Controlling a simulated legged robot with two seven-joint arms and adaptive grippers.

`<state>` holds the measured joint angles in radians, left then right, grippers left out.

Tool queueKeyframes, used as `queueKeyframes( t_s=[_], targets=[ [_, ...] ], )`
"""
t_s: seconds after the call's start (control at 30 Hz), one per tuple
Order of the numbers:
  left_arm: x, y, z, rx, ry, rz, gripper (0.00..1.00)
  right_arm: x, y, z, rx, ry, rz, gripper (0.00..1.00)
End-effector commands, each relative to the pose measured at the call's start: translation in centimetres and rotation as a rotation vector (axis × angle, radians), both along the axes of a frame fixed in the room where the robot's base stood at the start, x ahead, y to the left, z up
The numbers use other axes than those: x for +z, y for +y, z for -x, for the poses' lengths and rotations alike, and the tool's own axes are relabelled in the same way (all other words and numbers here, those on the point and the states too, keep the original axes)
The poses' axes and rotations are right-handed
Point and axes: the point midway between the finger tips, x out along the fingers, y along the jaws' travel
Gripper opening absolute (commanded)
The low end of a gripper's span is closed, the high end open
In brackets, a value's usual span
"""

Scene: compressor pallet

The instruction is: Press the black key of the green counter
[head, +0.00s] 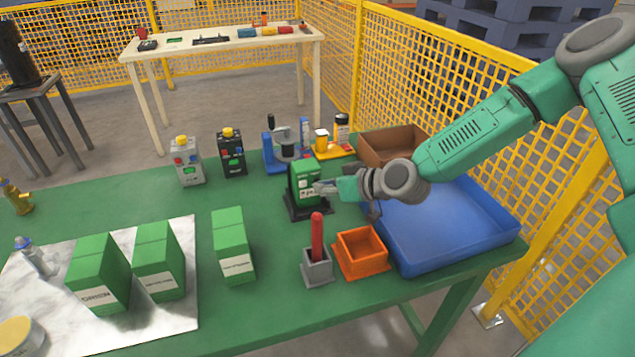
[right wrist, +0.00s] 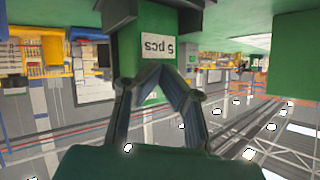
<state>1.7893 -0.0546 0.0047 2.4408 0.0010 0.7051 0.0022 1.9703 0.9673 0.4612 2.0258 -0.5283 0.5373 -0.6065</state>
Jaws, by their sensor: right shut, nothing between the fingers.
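The green counter (head: 302,171) stands upright on a black base on the green table, near the middle of the head view. My right gripper (head: 322,187) is shut and empty, with its fingertips at the counter's right side in that view. In the right wrist view, which is upside down, the shut fingertips (right wrist: 159,67) point at the green counter (right wrist: 127,55), just by its white "5 pcs" label. I cannot tell whether they touch it. The black key cannot be made out clearly in either view. My left gripper is not in view.
A blue tray (head: 485,222) lies under my right forearm, with an orange bin (head: 376,265) and a grey holder with a red stick (head: 317,265) in front. Green boxes (head: 232,247) stand at the left.

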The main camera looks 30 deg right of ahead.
Motion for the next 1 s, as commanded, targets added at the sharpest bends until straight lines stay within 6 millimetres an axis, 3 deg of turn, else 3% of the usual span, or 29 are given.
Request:
queueKeyframes(
  t_s=[0.57, 1.0],
  targets=[
    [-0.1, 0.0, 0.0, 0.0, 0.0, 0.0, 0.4, 0.1, -0.1, -0.4, -0.002, -0.004, -0.001, 0.0],
    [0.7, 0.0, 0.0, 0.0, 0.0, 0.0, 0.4, 0.3, 0.6, 1.3, 0.0, -0.002, -0.001, 0.0]
  ],
)
